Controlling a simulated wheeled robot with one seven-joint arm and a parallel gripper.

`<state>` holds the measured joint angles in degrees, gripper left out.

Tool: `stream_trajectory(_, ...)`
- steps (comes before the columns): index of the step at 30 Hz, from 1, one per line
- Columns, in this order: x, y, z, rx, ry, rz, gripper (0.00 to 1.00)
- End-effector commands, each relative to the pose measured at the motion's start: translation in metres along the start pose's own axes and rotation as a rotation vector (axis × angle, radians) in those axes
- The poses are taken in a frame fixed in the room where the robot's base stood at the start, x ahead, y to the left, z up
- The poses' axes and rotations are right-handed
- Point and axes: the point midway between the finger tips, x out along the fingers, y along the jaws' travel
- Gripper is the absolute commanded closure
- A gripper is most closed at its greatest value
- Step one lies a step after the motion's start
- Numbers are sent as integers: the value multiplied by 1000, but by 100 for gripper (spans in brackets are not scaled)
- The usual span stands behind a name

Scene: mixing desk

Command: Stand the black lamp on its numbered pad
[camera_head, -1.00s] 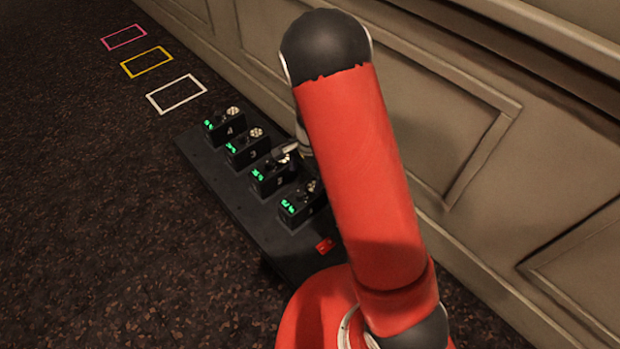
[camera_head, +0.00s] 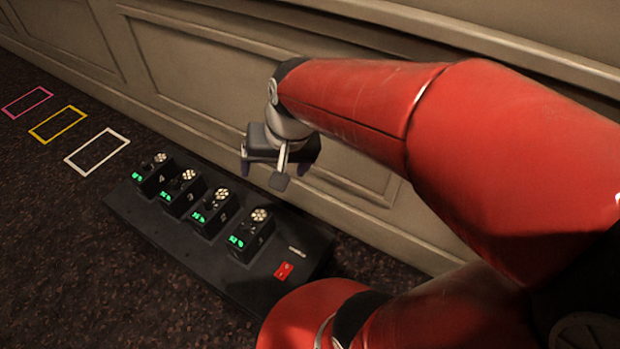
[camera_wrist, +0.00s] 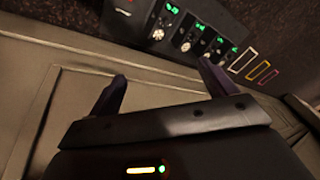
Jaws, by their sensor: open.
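I cannot make out a black lamp or a numbered pad in either view. My gripper (camera_head: 273,172) is open and empty in the head view, in the air by the panelled wall, at the back of the black desk (camera_head: 165,229). In the wrist view, my gripper (camera_wrist: 162,73) shows two dark fingers spread apart with nothing between them. Several black boxes (camera_head: 248,238) with green displays and pale round tops stand in a row on the desk.
A red switch (camera_head: 284,270) sits at the desk's near right end. White (camera_head: 107,159), yellow (camera_head: 65,129) and pink (camera_head: 33,106) outlines lie empty on the dark floor left of the desk. The panelled wall (camera_head: 220,75) runs close behind the desk.

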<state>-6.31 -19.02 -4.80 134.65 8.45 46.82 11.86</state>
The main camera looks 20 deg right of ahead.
Motion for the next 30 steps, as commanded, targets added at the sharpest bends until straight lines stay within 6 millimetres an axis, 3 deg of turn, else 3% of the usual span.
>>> stream_trajectory(1,-16,6,10,-44,39,5,16)
stream_trajectory(6,-48,25,40,-191,134,54,16)
stream_trajectory(12,-64,38,60,-283,194,105,16)
stream_trajectory(24,-67,40,63,-300,203,116,16)
stream_trajectory(30,-98,33,55,-299,203,116,16)
